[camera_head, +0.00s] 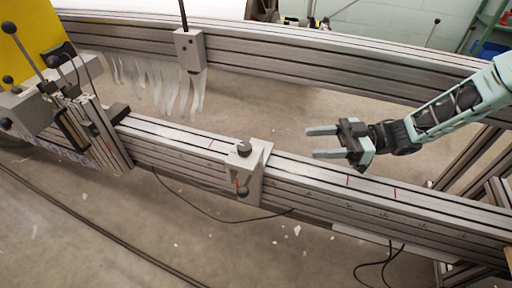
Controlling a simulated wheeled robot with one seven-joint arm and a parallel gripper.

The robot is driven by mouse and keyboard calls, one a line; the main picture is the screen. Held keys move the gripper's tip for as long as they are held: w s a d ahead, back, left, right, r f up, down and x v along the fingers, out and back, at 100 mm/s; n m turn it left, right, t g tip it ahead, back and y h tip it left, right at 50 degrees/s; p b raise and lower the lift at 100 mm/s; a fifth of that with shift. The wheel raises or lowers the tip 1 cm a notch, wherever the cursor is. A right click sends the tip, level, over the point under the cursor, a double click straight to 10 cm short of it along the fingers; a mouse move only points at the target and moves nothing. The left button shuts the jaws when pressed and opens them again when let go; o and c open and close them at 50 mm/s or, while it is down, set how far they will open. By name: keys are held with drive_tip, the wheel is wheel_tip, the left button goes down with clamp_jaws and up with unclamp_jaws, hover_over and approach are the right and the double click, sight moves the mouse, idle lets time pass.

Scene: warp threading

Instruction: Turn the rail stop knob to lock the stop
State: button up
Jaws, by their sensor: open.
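The rail stop (250,165) is a grey block straddling the near aluminium rail at the middle of the view. A round grey knob (244,147) sits on its top. A dark ball-ended knob (242,191) and a small red mark show on its front face. I cannot tell which of the two is the rail stop knob. My gripper (322,143) is open and empty, to the right of the stop. Its two pale fingers point left toward the stop and appear apart from it.
The near rail (330,185) has red marks on top. A far rail (330,65) carries another grey block (189,50), with white threads (160,85) hanging beside it. A lever mechanism (85,120) stands at left. Cables and scraps lie on the floor; floor between the rails is open.

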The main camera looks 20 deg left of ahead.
sight(246, 146)
drive_tip(key=b+x, duration=0.5)
drive_tip(key=x, duration=1.1)
drive_tip(key=shift+f, duration=0.1)
drive_tip(key=shift+s+a, duration=0.15)
drive_tip(key=shift+a, duration=0.5)
drive_tip(key=c, duration=1)
